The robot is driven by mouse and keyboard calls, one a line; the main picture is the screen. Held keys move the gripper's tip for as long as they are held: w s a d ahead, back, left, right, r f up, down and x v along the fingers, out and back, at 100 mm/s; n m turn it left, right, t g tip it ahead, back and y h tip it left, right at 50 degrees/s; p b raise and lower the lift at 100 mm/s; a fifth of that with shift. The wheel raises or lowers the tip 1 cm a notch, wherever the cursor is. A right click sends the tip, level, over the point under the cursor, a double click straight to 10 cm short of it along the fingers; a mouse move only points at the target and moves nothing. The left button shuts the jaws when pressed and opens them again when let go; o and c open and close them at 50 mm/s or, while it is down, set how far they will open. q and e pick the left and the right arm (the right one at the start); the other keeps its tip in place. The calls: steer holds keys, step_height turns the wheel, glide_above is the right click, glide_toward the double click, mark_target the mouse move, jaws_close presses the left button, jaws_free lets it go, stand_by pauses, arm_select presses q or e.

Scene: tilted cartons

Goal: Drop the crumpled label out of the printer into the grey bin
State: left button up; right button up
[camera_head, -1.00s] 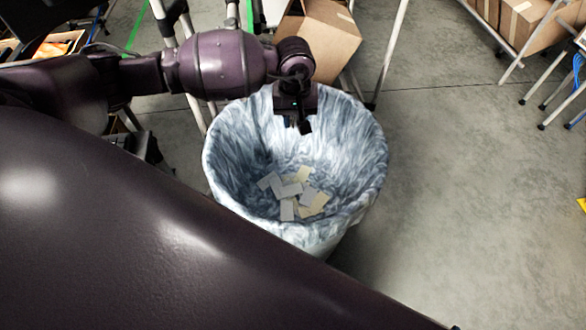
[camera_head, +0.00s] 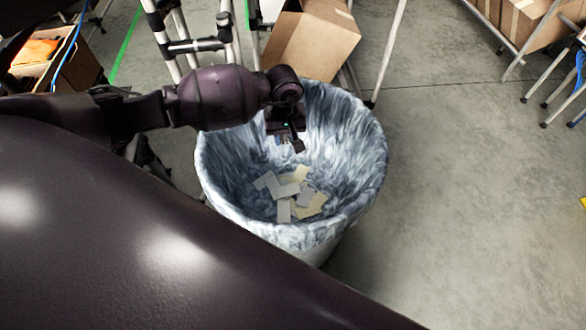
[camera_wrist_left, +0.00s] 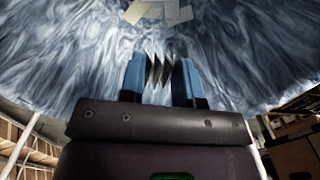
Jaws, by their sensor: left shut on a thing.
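The bin (camera_head: 352,135) stands on the floor in the middle of the head view, lined with a marbled grey-blue bag. Several flat white and cream labels (camera_head: 288,191) lie at its bottom. My left gripper (camera_head: 291,146) reaches in from the left and points down inside the bin's mouth, above those labels. In the left wrist view, the crumpled label (camera_wrist_left: 157,72) shows as a dark and pale zigzag between the two blue fingers of my left gripper (camera_wrist_left: 161,80), which is shut on it. The label is hard to make out in the head view. My right gripper is not in view.
A tilted open carton (camera_head: 312,45) is just behind the bin, beside white frame tubes (camera_head: 386,50). More cartons (camera_head: 530,22) sit on a rack at the upper right. The concrete floor (camera_head: 465,190) right of the bin is clear.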

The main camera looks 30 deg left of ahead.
arm_select(q)
steer(key=o, duration=1)
steer(key=shift+c, duration=0.2)
step_height(320, 180, up, 11)
steer(key=p, duration=0.1)
steer(key=shift+f, duration=0.1)
steer(key=shift+d, duration=0.15)
